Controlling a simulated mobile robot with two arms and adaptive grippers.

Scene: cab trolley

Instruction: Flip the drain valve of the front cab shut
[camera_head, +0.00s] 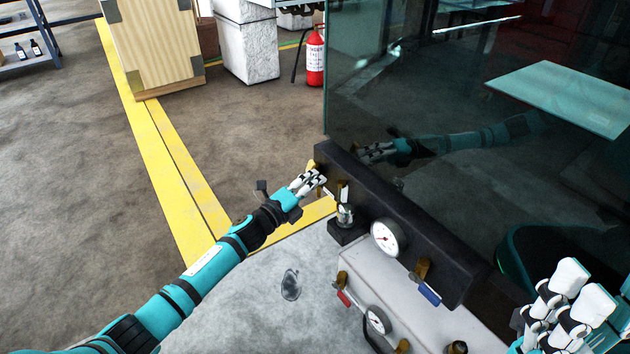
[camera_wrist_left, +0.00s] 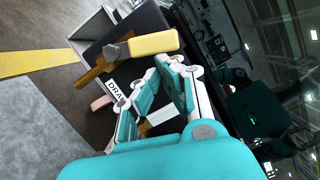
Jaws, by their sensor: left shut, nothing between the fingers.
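The drain valve's yellow lever handle (camera_wrist_left: 152,43) lies across the top of the left wrist view, joined to a brass body (camera_wrist_left: 92,74). A partly hidden label reading "DRA" (camera_wrist_left: 115,90) is beside it. In the head view only a small yellow part (camera_head: 311,164) shows by the end of the black panel (camera_head: 400,215). My left gripper (camera_head: 316,180) is shut and empty at that end. In the wrist view its fingertips (camera_wrist_left: 170,66) are just below the yellow handle; I cannot tell whether they touch. My right gripper (camera_head: 568,290) is at the lower right, far from the valve.
A blue-handled valve (camera_head: 429,294), a red-handled valve (camera_head: 343,298) and two gauges, one large (camera_head: 385,238) and one small (camera_head: 377,320), are near the panel. A glass wall (camera_head: 440,110) rises behind it.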

